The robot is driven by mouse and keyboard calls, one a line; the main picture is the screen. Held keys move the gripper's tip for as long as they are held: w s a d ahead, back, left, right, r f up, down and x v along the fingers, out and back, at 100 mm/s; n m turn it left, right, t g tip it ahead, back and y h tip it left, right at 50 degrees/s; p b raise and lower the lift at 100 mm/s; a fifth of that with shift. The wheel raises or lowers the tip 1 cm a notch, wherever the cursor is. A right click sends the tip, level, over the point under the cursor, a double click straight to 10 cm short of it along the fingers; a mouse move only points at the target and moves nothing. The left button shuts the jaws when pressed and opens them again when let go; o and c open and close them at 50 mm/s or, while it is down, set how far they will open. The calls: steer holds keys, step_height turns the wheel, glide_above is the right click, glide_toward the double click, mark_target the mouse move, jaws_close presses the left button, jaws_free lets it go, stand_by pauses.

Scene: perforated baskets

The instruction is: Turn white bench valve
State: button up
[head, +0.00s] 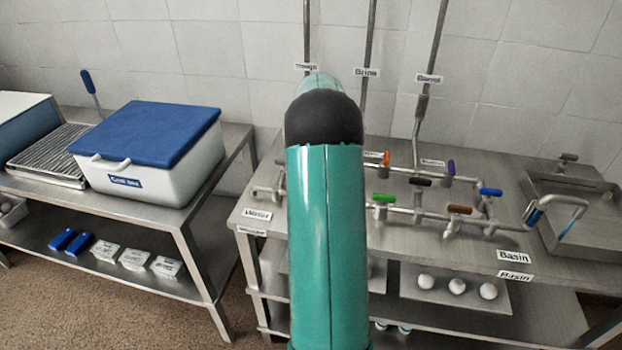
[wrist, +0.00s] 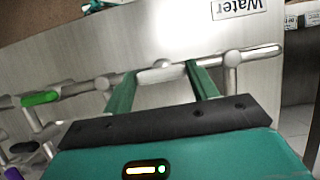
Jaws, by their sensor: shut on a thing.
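The white bench valve's pale handle (wrist: 160,75) sits on a metal pipe on the steel bench in the wrist view. My gripper (wrist: 160,72) has one green finger at each end of this handle and is shut on it. The handle lies roughly along the pipe, slightly tilted in the picture. In the head view my green arm hides the white valve and my gripper.
Green (head: 383,199), brown (head: 459,210), black (head: 420,182), orange (head: 386,159), purple (head: 451,168) and blue (head: 490,192) valve handles stand to the right. A Water label (wrist: 240,8) lies beside the pipe. A blue-lidded cooler (head: 150,150) stands on the left table.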

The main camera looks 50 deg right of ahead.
stand_by(0.3)
steer(key=o, duration=1)
steer(key=shift+r, duration=0.1)
steer(key=v, duration=1.3)
steer(key=shift+d+r, duration=0.2)
steer(key=shift+r, duration=0.05)
steer(key=shift+w, duration=0.1)
